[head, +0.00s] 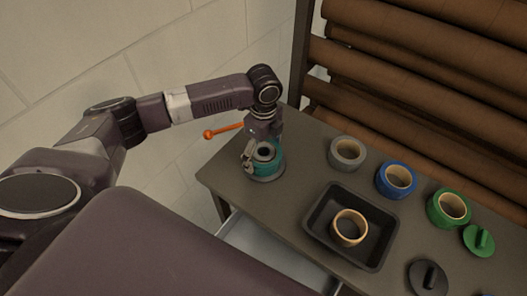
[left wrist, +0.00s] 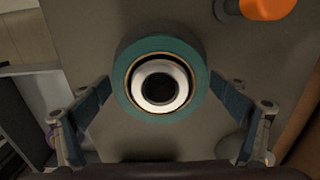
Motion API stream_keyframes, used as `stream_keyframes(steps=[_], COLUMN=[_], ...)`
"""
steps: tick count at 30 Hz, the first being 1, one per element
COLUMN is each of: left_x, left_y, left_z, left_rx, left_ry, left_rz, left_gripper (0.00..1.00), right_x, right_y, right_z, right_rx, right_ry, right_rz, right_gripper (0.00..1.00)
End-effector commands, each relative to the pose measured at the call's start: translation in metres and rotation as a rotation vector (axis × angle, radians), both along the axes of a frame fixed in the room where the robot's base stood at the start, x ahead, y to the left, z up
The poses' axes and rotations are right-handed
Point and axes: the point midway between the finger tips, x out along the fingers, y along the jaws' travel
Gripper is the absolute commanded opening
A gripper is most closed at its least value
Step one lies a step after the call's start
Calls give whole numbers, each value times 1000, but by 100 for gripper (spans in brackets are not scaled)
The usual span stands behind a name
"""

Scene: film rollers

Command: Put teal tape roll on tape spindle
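The teal tape roll (head: 274,168) is at the table's far-left corner. It also shows in the left wrist view (left wrist: 130,75), around the tape spindle (left wrist: 160,85), whose pale ring and dark centre show inside the roll's tan core. The roll looks level, low on the spindle; whether it touches the base cannot be told. My left gripper (head: 262,150) is above the roll. In the wrist view its two fingers (left wrist: 160,88) are spread on either side of the roll, apart from it, with nothing held. My right gripper is not in view.
An orange-handled lever (head: 222,131) stands beside the spindle. Grey (head: 347,152), blue (head: 396,179) and green (head: 448,208) rolls stand to the right. A black tray (head: 318,237) holds a tan roll (head: 349,227). Green (head: 478,241) and black (head: 428,278) knobbed discs lie at right.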

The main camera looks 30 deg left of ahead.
Motion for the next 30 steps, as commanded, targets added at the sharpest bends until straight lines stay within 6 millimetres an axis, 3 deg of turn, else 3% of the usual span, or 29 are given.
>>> stream_keyframes(steps=[11,24,30], left_x=[0,1,0], left_y=[0,0,0], left_z=[9,96,119], left_rx=[-1,0,0], left_ry=[-1,-3,0], left_rz=[0,0,1], left_gripper=[92,92,92], right_x=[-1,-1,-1], right_y=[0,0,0], right_z=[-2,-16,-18], right_rx=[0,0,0], right_ry=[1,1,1], right_rz=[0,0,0], right_gripper=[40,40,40])
